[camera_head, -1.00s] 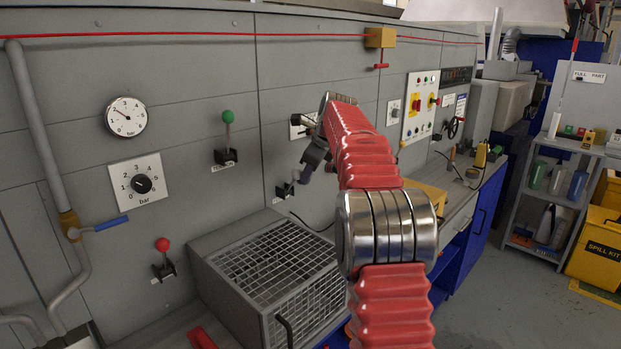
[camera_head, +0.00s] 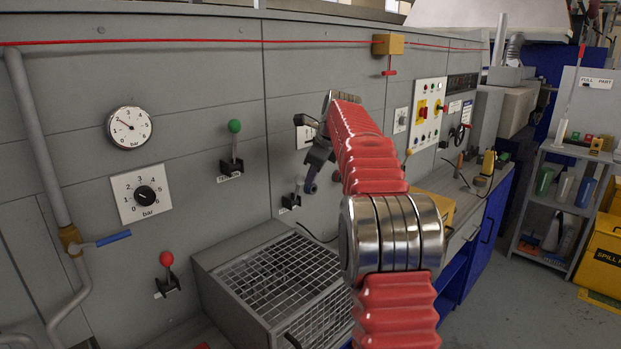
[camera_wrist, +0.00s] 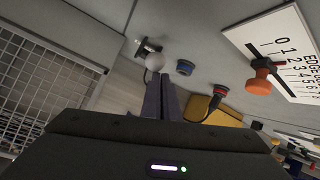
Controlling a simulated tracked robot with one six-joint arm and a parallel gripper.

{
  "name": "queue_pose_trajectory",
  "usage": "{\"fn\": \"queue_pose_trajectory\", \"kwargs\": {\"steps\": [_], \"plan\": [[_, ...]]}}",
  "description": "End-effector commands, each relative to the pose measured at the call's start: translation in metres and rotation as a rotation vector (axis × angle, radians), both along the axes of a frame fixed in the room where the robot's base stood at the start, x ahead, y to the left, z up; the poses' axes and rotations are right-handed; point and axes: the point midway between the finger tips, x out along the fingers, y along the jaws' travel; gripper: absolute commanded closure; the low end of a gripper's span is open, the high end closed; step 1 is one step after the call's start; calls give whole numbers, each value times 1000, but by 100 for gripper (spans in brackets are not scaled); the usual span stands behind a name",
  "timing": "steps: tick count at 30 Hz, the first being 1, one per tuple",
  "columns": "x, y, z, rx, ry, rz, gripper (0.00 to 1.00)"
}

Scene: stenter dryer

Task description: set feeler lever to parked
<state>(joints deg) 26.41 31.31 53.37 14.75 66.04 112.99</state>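A small lever with a pale rounded knob (camera_wrist: 155,61) on a dark mount shows in the wrist view, just beyond my fingertips. In the head view this lever (camera_head: 291,200) sits low on the grey panel, partly behind my gripper; its label is too small to read. My gripper (camera_head: 309,188) is just right of it. In the wrist view my gripper's (camera_wrist: 158,79) two dark fingers lie together with no clear gap, tips close to the knob; whether they touch it I cannot tell. Two other levers, green-knobbed (camera_head: 234,127) and red-knobbed (camera_head: 166,259), stand to the left.
A wire-mesh box (camera_head: 285,285) stands below the levers. A yellow box (camera_head: 437,195) sits on the bench beyond my arm.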

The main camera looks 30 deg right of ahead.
Motion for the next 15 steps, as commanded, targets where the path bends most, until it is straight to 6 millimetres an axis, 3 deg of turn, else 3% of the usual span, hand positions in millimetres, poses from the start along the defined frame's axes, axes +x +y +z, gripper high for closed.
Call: {"fn": "queue_pose_trajectory", "kwargs": {"steps": [1, 15], "plan": [[11, 16, 11, 15, -36, 15, 100], [-5, -6, 4, 9, -27, 5, 100]]}}
